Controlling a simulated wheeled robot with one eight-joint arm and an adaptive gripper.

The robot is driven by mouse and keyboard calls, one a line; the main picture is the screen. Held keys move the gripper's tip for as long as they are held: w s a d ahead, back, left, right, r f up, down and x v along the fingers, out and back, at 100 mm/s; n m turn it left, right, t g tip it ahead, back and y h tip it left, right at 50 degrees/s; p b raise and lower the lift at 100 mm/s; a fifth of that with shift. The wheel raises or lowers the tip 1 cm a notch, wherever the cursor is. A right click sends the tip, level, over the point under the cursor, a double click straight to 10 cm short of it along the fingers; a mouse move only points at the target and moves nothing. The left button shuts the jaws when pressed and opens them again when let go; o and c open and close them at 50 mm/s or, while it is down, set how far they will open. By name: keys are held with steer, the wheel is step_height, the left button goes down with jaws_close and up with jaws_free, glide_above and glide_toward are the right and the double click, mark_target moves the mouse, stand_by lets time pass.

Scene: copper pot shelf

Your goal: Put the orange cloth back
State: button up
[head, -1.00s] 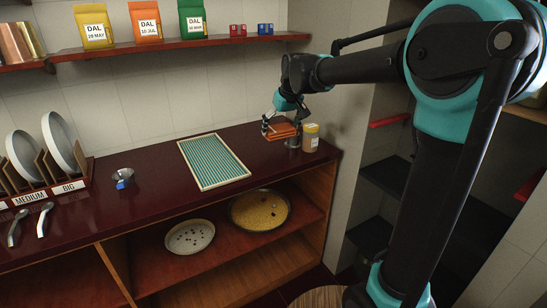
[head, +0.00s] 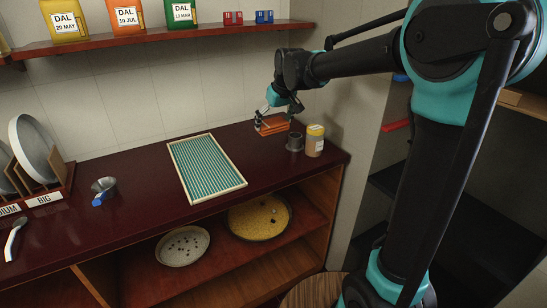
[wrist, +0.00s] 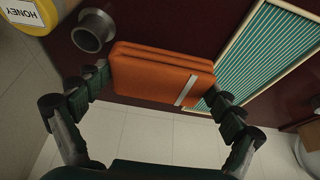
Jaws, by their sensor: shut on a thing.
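The orange cloth (head: 272,125) is a folded, flat bundle at the back right of the dark red counter, near the wall. In the wrist view the cloth (wrist: 160,80) lies between the two fingers and shows a pale stripe near its right end. My gripper (head: 274,116) is at the cloth from above. In the wrist view my gripper (wrist: 161,84) has one finger at each end of the cloth, shut on it. Whether the cloth's underside touches the counter is hard to tell.
A grey metal cup (head: 295,142) and a honey jar (head: 315,141) stand just right of the cloth. A teal striped tray (head: 206,165) lies to the left. A shelf (head: 170,47) with dal packets hangs above.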

mark_target(272, 162)
step_height(272, 162, down, 14)
steer(key=shift+f, duration=0.1)
stand_by(0.4)
steer(key=o, duration=0.9)
steer(key=v, duration=1.2)
steer(key=s+d+f+m+h, duration=0.1)
steer(key=s+d+f+m, duration=0.2)
steer(key=s+d+f, duration=0.5)
steer(key=s+d+f+m+h, duration=0.1)
steer(key=s+d+f+m, duration=0.2)
steer(key=s+d+f, duration=0.5)
steer(key=s+d, duration=0.7)
steer(key=shift+f+m+h, duration=0.25)
steer(key=shift+m+h, duration=0.05)
steer(key=shift+m, duration=0.1)
